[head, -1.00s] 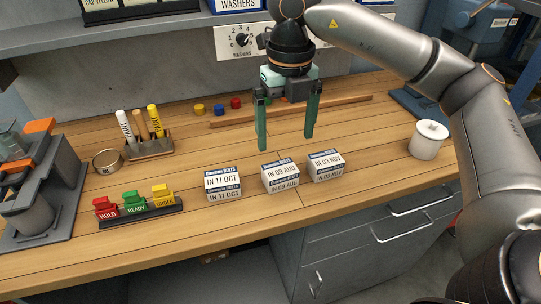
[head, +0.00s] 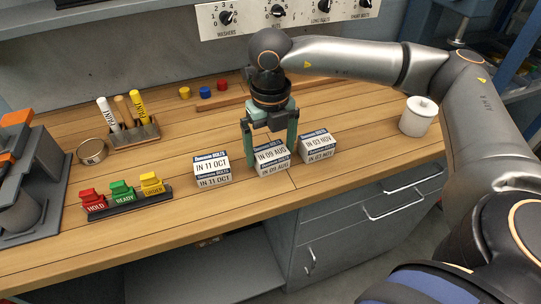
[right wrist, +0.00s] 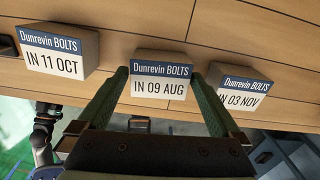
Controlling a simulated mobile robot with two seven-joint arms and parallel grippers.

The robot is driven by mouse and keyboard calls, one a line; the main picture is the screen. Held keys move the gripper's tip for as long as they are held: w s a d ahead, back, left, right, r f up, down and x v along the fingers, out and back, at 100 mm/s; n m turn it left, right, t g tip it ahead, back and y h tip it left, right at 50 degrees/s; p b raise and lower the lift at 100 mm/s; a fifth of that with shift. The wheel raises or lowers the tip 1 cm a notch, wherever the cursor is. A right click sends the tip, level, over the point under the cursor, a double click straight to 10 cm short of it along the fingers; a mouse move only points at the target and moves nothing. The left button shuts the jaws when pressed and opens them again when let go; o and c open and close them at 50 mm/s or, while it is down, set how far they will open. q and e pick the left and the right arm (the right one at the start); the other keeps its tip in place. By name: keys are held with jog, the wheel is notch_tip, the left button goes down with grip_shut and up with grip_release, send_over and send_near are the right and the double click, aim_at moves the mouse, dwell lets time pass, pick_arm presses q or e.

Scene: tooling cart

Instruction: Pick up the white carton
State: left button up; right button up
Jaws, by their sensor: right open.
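Three white cartons with blue "Dunrevin BOLTS" bands stand in a row on the wooden bench. The left one reads IN 11 OCT (head: 212,171), the middle one IN 09 AUG (head: 272,160), and the right one IN 03 NOV (head: 317,147). My right gripper (head: 271,148) points down at the middle carton, open, with one green finger on each side of it. In the right wrist view, the middle carton (right wrist: 161,80) lies between the fingertips (right wrist: 160,76); whether they touch it I cannot tell. My left gripper is not in view.
The side cartons stand close outside the fingers. A rack with red, green and yellow tags (head: 124,198), a pen holder (head: 134,135) and a ring-shaped tin (head: 92,151) are to the left. The bench front is clear.

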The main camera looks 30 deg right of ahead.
jog(key=shift+f, duration=0.65)
jog(key=shift+r, duration=0.1)
grip_shut()
